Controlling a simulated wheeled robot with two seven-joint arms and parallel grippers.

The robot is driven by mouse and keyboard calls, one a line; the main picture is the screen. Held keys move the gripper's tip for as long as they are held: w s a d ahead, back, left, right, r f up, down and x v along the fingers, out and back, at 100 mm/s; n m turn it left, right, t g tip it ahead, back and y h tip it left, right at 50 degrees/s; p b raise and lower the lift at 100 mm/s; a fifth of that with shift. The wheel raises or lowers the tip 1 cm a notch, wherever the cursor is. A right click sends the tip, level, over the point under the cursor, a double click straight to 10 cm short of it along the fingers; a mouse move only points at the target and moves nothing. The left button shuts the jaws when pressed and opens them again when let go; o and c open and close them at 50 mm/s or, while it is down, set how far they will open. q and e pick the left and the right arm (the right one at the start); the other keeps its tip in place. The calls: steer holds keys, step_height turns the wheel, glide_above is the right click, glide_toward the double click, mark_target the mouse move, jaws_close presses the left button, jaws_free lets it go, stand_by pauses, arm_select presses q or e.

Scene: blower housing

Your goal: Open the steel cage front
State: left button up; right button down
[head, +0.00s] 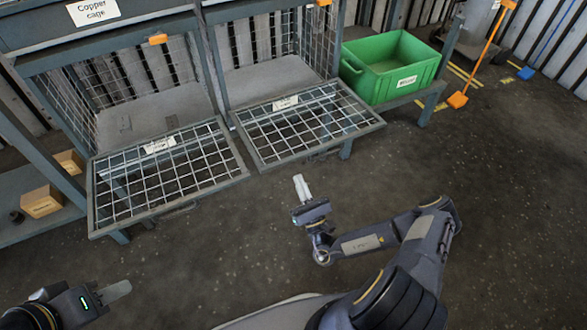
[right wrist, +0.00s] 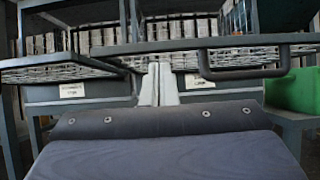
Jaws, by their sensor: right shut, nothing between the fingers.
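Two wire-mesh cages stand side by side, and both mesh fronts are folded down and stick out towards me. The left cage has a "Copper cage" sign (head: 93,10); its front (head: 165,180) is at the left. The right cage, whose top sign is out of view, has its front (head: 323,147) lowered too; its small label is unreadable. My right gripper (head: 302,188) is shut and empty, just in front of the right front and apart from it. In the right wrist view its fingers (right wrist: 158,84) point towards the cages. My left gripper (head: 117,291) is at the lower left, away from both.
A green bin (head: 392,68) stands on a bench right of the cages. Cardboard boxes (head: 42,201) lie on a shelf at the left. An orange-handled broom (head: 480,60) leans at the back right. The floor before the cages is clear. A bar handle (right wrist: 245,73) hangs at the right front's edge.

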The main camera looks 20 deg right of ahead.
steer(key=v, duration=0.5)
steer(key=shift+s+f, duration=0.15)
steer(key=shift+s, duration=0.2)
steer(key=shift+a, duration=0.1)
